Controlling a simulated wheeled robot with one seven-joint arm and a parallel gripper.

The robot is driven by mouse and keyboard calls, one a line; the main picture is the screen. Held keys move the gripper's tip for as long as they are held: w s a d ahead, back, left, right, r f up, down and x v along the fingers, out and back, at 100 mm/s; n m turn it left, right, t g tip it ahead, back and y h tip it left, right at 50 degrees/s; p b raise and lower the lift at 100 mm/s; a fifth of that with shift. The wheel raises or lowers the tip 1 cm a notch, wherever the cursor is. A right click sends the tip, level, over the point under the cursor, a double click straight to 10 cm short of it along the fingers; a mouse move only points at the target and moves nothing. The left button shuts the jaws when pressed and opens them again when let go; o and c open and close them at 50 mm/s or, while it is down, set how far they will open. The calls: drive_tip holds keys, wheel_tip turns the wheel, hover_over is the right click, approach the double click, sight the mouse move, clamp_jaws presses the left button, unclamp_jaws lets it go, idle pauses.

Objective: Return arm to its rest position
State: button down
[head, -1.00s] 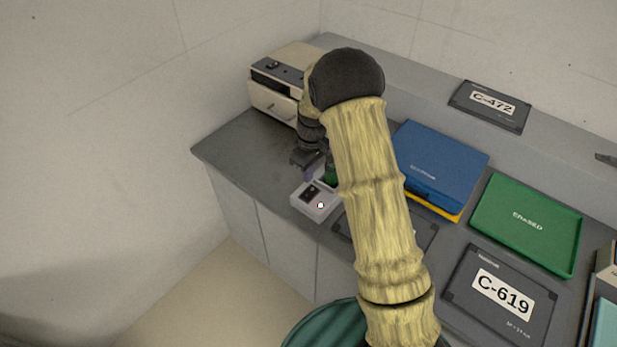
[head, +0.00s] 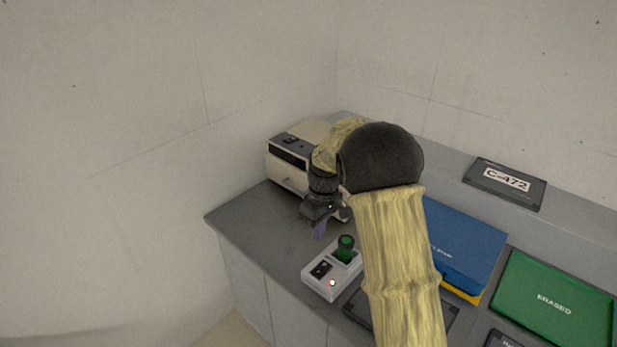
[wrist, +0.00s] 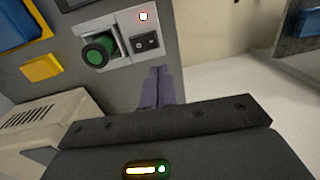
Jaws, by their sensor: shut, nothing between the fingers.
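My gripper (head: 319,229) hangs from my bent arm over the left part of the grey counter (head: 245,215). It points down, behind and slightly left of a small white control box. Its purple fingers (wrist: 157,88) are together and empty in the wrist view. The control box (head: 320,283) has a green knob (head: 346,246), a black rocker switch and a lit red-white light. The box also shows in the wrist view (wrist: 122,24), with its green knob (wrist: 97,51), apart from the fingers. My arm hides part of the counter's middle.
A beige machine (head: 290,165) stands in the back left corner, close behind my gripper. A blue case (head: 465,245) and a green tray marked ERASED (head: 555,300) lie to the right. A dark case labelled C-472 (head: 506,183) lies on the rear ledge. Walls bound the left and back.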

drive_tip(key=shift+s, duration=0.1)
drive_tip(key=s+d+r+m+t, duration=0.1)
drive_tip(key=s+d+m, duration=0.3)
drive_tip(key=s, duration=0.7)
drive_tip(key=s+d+r+m+t, duration=0.2)
drive_tip(key=s+d+m, duration=0.2)
drive_tip(key=s, duration=0.7)
drive_tip(key=shift+m+h, duration=0.4)
drive_tip(key=shift+s+a, duration=0.1)
